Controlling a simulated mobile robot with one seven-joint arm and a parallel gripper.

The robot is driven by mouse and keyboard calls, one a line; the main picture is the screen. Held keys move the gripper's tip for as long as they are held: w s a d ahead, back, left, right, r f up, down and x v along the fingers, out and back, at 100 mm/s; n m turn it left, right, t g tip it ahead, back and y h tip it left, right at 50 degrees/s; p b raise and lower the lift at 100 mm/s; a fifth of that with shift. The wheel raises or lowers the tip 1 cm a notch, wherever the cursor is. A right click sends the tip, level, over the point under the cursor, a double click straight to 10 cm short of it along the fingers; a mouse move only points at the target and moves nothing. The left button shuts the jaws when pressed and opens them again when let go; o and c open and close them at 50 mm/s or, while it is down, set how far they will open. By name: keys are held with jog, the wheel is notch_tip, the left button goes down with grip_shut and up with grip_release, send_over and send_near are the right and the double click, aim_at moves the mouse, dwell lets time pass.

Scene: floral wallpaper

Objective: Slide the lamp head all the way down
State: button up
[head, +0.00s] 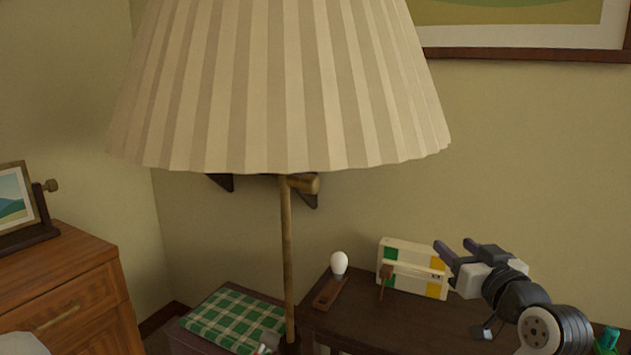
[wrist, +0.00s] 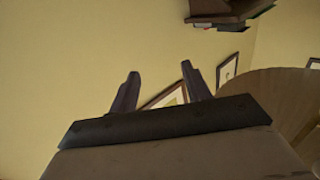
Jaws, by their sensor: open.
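The lamp head is a large cream pleated shade (head: 280,90) on a thin brass pole (head: 288,260), high in the head view. A brass knob (head: 305,184) sticks out to the right of the pole just under the shade. My gripper (head: 453,247) is open and empty, to the right of the lamp and well below the shade, apart from both. In the wrist view my gripper's two fingers (wrist: 158,85) stand apart with nothing between them. A tan curved surface at the right of the wrist view looks like the shade (wrist: 275,95).
A dark table (head: 375,312) holds a white bulb on a wooden stand (head: 333,280) and a white, green and yellow box (head: 402,268). A green checked cloth (head: 232,318) lies left of the pole. A wooden dresser (head: 65,285) stands left.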

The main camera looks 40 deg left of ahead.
jog(key=s+a+r+n+g+y, duration=0.5)
jog(key=s+r+n+g, duration=0.3)
jog(key=s+r+g, duration=0.1)
jog(key=n+g+h, duration=0.1)
jog(key=n+g, duration=0.5)
jog(key=g, duration=0.1)
send_near(317, 186)
jog(key=p+x, duration=0.1)
jog(key=x, duration=1)
jog(key=shift+p, duration=0.4)
jog(key=shift+c, duration=0.3)
grip_shut()
